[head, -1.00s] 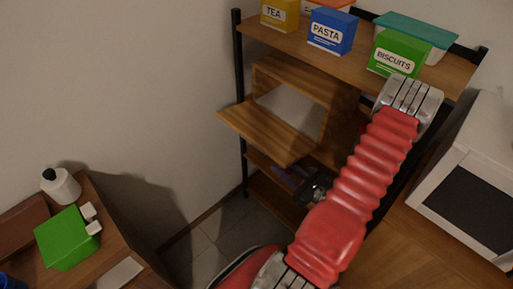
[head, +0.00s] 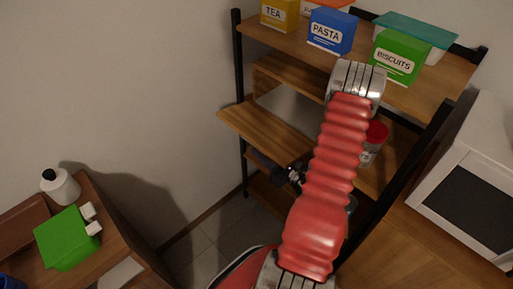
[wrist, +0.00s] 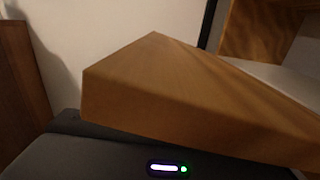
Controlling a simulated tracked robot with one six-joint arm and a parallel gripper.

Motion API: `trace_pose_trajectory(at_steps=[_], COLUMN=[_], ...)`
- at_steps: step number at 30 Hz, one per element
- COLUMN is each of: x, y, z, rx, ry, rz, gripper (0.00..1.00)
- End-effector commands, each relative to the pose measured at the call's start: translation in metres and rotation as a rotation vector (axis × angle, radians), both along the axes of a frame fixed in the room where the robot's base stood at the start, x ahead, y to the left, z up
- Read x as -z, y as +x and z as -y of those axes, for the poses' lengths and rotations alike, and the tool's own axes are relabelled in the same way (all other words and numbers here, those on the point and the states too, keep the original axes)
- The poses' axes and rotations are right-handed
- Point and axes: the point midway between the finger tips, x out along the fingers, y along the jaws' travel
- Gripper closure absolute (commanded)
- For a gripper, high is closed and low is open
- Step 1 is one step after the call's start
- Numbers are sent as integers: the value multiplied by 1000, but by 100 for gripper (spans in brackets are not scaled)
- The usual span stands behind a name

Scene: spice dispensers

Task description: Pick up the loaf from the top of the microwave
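The microwave (head: 470,205), white with a dark door, stands at the right edge of the head view. The part of its top that shows is bare, and its right side is cut off. I see no loaf in either view. My gripper (head: 292,175) shows only as a small dark shape left of my red arm, below the open wooden flap and well left of the microwave. Its fingers cannot be made out. In the wrist view a dark housing with small lights lies along the bottom, and no fingertips show.
A wooden box with an open flap (head: 262,131) sits on the black-framed shelf; a wooden slab (wrist: 165,100) looms close in the wrist view. A red-lidded container (head: 375,135) is behind my arm. Tea (head: 280,14), pasta (head: 330,32) and biscuits (head: 398,62) boxes stand above.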

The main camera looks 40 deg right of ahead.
Motion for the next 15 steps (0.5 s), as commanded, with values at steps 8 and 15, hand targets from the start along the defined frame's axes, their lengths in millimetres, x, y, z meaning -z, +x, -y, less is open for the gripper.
trace_pose_trajectory(at_steps=[8,15], x=[0,0], y=[24,28], z=[-1,-1], rx=[-2,0], ry=[0,1], rz=[-1,-1], gripper=[72,72])
